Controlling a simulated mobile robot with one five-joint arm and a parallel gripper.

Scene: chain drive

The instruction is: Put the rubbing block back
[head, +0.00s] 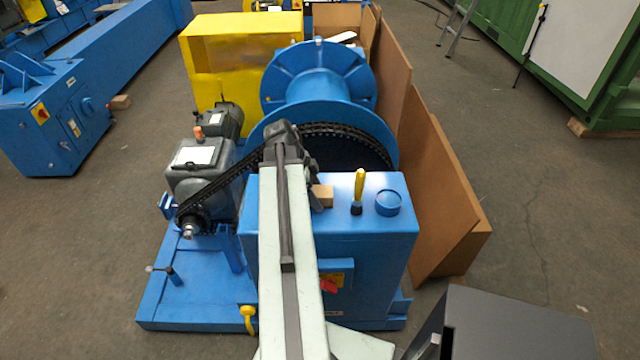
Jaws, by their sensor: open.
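A small tan block (324,195), which looks like the rubbing block, is on top of the blue cabinet (370,240), just right of my arm. Its left part is hidden by my gripper and arm. My gripper (314,198) points down at the block's left side, and its jaws are open. Most of the gripper is hidden behind my arm, so I cannot tell whether the block lies between the fingers or beside them.
A yellow-handled tool (359,186) stands upright right of the block, and a round blue holder (388,203) is further right. Behind are the black chain (218,183), the grey motor (195,175) and the blue drum (318,90). Brown panels (440,190) lean along the right.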

